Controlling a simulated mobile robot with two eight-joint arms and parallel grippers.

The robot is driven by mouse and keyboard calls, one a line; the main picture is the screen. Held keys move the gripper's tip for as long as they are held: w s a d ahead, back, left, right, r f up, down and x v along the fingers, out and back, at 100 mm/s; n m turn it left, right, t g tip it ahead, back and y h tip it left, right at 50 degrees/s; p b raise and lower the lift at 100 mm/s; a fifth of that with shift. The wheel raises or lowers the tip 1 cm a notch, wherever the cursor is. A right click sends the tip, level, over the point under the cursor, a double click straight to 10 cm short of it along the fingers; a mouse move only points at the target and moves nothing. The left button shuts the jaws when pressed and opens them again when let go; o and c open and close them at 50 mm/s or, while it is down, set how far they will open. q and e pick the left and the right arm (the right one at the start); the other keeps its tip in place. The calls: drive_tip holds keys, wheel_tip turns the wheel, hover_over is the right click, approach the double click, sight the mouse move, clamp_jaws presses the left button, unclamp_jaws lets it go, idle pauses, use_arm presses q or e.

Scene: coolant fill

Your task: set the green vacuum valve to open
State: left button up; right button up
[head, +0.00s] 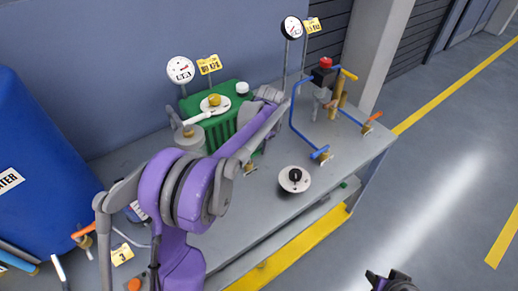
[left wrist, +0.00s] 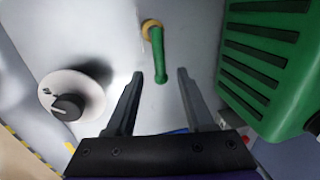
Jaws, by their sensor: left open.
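The green vacuum valve (left wrist: 158,58) shows in the left wrist view as a green lever on a brass fitting, its free end pointing towards my fingers. My left gripper (left wrist: 160,74) is open, with one finger on each side of the lever's free end in the picture. I cannot tell how near the fingers are in depth or whether they touch it. In the head view my left arm covers most of the valve; a brass fitting (head: 249,168) shows beside the arm. My right gripper (head: 390,282) is cut off at the bottom edge, its opening unclear.
A ribbed green box (left wrist: 275,65) stands close beside the valve. A black-knobbed dial (head: 294,179) is on its other side. A blue-handled valve (head: 320,153), gauges (head: 181,70) and pipes stand on the grey bench. A blue tank (head: 40,150) is at left. The floor at right is clear.

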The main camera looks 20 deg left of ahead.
sight(258, 151)
use_arm(q)
drive_tip(key=shift+x, duration=1.6)
clamp_jaws()
